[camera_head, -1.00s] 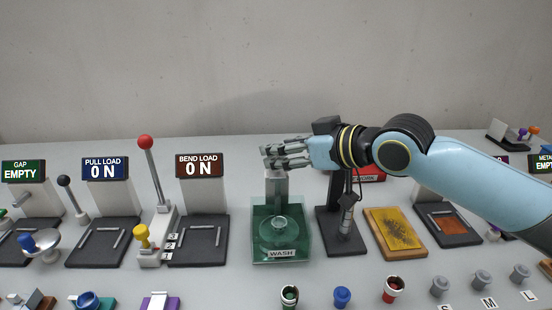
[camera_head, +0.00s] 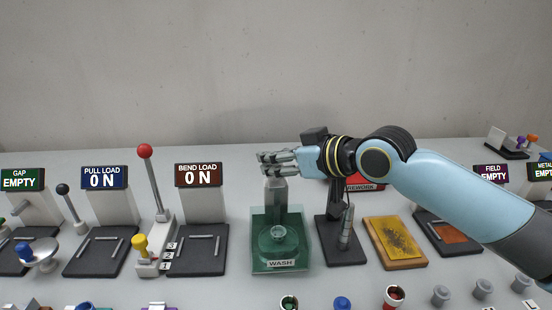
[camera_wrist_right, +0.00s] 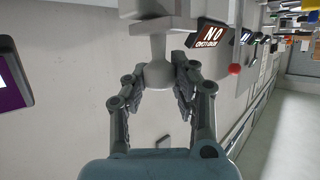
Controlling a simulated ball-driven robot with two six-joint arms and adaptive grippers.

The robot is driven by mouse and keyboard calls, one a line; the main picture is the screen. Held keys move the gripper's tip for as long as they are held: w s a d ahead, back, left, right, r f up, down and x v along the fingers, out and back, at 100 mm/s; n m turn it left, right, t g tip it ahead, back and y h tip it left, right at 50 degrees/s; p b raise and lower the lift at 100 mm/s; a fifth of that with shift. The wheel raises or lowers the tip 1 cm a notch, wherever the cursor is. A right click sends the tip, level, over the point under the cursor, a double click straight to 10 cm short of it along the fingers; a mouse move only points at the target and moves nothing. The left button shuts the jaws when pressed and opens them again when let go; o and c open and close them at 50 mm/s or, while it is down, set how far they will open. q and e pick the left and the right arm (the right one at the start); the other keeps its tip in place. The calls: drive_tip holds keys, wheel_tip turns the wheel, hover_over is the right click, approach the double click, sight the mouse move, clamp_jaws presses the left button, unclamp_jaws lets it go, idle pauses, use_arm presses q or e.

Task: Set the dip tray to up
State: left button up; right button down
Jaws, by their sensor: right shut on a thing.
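The green wash station (camera_head: 262,250), labelled WASH, stands on the bench with a clear round dish (camera_head: 278,233) in its green tank. A grey upright post (camera_head: 277,192) rises at its back. My right gripper (camera_head: 264,162) is at the top of this post. In the right wrist view, my right gripper's fingers (camera_wrist_right: 159,80) are shut around a pale rounded knob (camera_wrist_right: 158,72). The fingers hide the knob in the head view. I cannot tell the dish's exact height. My left gripper is not in view.
A dark stand (camera_head: 340,250) with a hanging grey cylinder is close on the right, below my right forearm. A yellow pad (camera_head: 396,240) lies beyond it. The bend load plate (camera_head: 198,255) and a red-knobbed lever (camera_head: 145,152) stand to the left.

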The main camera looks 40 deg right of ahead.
drive_tip(key=shift+r, duration=0.1)
drive_tip(key=shift+r+p, duration=0.3)
drive_tip(key=shift+p, duration=0.05)
wheel_tip(320, 180, up, 7)
drive_tip(key=p, duration=0.6)
drive_tip(key=shift+w, duration=0.1)
drive_tip(key=c, duration=1)
unclamp_jaws()
drive_tip(key=shift+c, duration=0.2)
drive_tip(key=shift+f, duration=0.1)
